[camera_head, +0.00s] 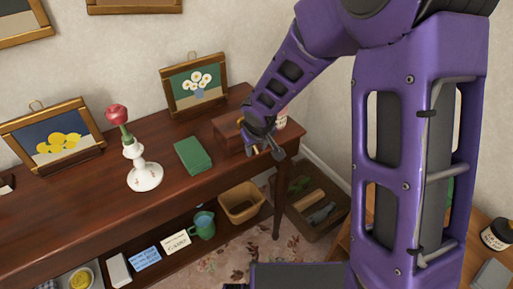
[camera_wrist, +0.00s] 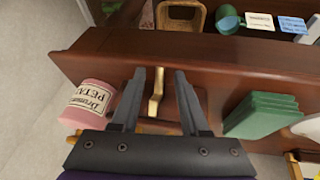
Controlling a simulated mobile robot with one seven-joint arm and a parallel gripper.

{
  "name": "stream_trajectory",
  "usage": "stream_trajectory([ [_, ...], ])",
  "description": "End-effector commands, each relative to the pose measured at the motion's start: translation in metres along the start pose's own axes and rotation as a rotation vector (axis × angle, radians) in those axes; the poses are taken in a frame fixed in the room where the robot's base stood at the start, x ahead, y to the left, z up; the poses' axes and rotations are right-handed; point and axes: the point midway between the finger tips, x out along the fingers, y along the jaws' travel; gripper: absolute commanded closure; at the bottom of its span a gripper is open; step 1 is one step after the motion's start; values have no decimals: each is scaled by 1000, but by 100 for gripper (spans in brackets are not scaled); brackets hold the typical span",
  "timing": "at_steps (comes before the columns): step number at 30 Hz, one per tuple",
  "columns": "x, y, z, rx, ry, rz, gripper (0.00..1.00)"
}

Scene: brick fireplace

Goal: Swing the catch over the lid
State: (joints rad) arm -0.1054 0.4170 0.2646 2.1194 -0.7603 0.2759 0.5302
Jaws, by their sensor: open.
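A brown wooden box (camera_head: 228,135) sits at the right end of the long table, partly hidden behind my arm. Its lid looks down, though my gripper covers much of it in both views. A brass catch (camera_wrist: 156,92) shows in the wrist view as a narrow, slightly bent bar over the box's front. My gripper (camera_wrist: 160,72) is open, with one finger on each side of the catch. The catch looks nearer the left finger; I cannot tell whether they touch. In the head view my gripper (camera_head: 266,152) is at the box's front right.
A pink labelled jar (camera_wrist: 88,103) stands close beside the box. A green book (camera_head: 193,155) lies on the other side, with a white vase (camera_head: 144,174) holding a rose beyond. Below are a tan bin (camera_head: 241,203) and a green mug (camera_head: 203,225).

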Motion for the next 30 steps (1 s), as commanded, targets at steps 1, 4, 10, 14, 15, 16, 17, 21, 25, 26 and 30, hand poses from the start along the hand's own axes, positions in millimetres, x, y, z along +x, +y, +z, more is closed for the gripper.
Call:
stream_trajectory([
  [1,0,0,0,0,0,0,55],
  [4,0,0,0,0,0,0,66],
  [10,0,0,0,0,0,0,100],
  [14,0,0,0,0,0,0,100],
  [15,0,0,0,0,0,0,100],
  [16,0,0,0,0,0,0,100],
  [17,0,0,0,0,0,0,100],
  [21,-2,0,-1,-1,-7,0,100],
  [25,-5,0,-2,-5,-34,1,100],
  [26,-6,0,-3,-7,-44,1,100],
  [30,-12,1,-7,-20,-110,5,100],
])
